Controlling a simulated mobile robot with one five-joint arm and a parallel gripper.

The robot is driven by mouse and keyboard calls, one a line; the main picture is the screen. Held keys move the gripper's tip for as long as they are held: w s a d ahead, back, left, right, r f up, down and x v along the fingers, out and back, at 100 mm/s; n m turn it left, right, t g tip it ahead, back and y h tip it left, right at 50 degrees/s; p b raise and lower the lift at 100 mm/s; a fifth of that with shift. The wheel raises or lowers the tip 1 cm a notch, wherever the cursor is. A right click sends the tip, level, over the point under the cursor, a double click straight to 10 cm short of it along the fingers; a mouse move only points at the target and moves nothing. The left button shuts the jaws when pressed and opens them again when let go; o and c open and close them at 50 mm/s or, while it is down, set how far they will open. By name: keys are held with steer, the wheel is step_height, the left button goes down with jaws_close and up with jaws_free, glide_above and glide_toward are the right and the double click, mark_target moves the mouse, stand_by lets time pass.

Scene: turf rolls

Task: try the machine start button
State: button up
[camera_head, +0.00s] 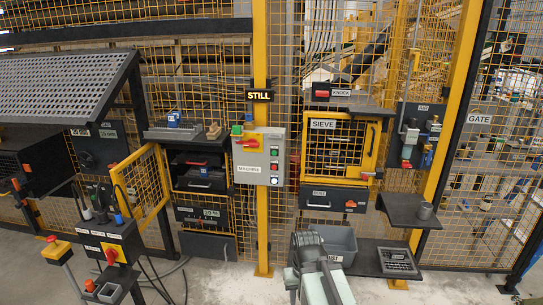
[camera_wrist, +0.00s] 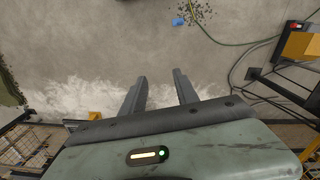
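The grey machine control box (camera_head: 261,156) is fixed to the yellow post and carries a MACHINE label (camera_head: 248,168). The box is not in the wrist view.
A STILL sign (camera_head: 259,96) hangs above the box. The caged SIEVE unit (camera_head: 340,148) stands to the right, with a grey bin (camera_head: 338,243) below it. A pedestal with a red button (camera_head: 111,256) stands front left. Bare floor lies before the post.

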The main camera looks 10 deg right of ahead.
steer(key=shift+c, duration=0.3)
jaws_close()
stand_by(1.6)
